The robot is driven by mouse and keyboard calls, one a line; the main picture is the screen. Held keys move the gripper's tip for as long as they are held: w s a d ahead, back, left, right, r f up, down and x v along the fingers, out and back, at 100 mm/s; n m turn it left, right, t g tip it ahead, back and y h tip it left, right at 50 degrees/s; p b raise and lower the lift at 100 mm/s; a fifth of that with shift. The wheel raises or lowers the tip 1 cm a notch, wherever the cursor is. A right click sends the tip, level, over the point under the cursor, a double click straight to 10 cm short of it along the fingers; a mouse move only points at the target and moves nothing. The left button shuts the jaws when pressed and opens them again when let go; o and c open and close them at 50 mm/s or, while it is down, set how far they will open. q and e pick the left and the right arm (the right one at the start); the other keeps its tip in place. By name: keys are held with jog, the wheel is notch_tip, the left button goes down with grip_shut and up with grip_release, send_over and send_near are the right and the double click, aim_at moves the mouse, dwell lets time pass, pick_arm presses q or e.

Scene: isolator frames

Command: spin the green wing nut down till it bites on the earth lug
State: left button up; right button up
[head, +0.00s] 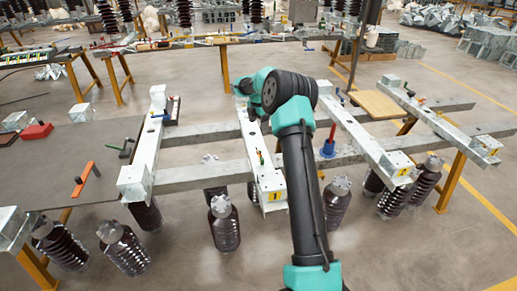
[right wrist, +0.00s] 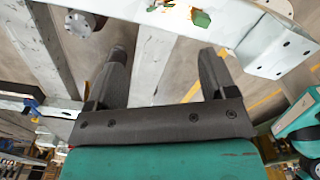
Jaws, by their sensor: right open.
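My right gripper (right wrist: 165,54) shows in the right wrist view with two dark fingers spread wide and nothing between them. A bright green piece (right wrist: 201,18), perhaps the green wing nut, lies on a pale beam beyond the fingertips, apart from them. The right fingers are not clear there, and no left gripper shows.
Pale beams (head: 350,132) cross galvanised rails, with dark ribbed insulators (head: 224,225) below. A blue holder (head: 328,149) with a red handle stands right of my arm. A grey table (head: 60,165) at left bears a red box (head: 36,131) and an orange-handled tool (head: 84,179).

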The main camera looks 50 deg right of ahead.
aim_at(258, 149)
notch_tip(258, 149, down, 15)
dwell(0.5)
jog(key=shift+c, duration=0.4)
jog(key=c, duration=0.9)
jog(key=shift+o, duration=0.2)
jog(key=shift+m, duration=0.4)
